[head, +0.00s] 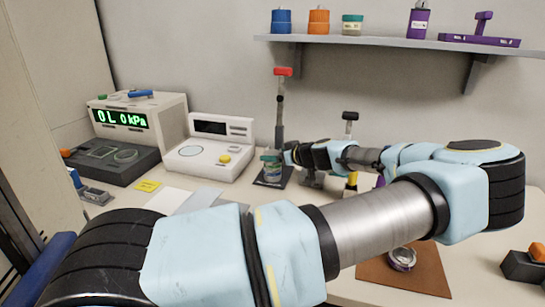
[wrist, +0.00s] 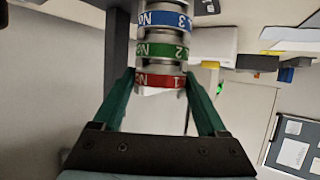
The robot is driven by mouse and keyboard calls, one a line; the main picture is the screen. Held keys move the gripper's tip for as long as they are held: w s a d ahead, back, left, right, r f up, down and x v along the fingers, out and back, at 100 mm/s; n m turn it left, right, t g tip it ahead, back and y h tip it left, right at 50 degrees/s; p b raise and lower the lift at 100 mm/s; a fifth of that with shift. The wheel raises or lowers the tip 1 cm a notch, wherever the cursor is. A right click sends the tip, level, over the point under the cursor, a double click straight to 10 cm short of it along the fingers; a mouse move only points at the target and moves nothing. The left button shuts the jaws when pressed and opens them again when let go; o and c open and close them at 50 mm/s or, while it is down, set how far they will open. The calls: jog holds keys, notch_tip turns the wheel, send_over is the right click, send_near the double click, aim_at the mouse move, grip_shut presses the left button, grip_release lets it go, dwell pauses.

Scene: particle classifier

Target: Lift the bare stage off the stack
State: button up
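A stack of ringed stages fills the top middle of the wrist view: a blue ring marked 3 (wrist: 165,19), a green ring marked 2 (wrist: 162,49) and a red ring marked 1 (wrist: 161,80). The writing is upside down. My gripper (wrist: 161,82) has its two green fingers on either side of the red ring, with their tips beside its edges. I cannot tell whether they press on it. A pale patch shows between the fingers; I cannot make out a bare stage there. In the head view the stack (head: 271,168) stands on a dark base, beside my gripper.
A post with a red top (head: 282,73) rises behind the stack. A white instrument (head: 212,150) and a kPa display unit (head: 130,120) stand left. A brown mat (head: 375,272) carries a small metal dish (head: 402,258). A shelf (head: 380,40) with jars hangs above.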

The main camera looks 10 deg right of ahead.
jog(key=c, duration=1)
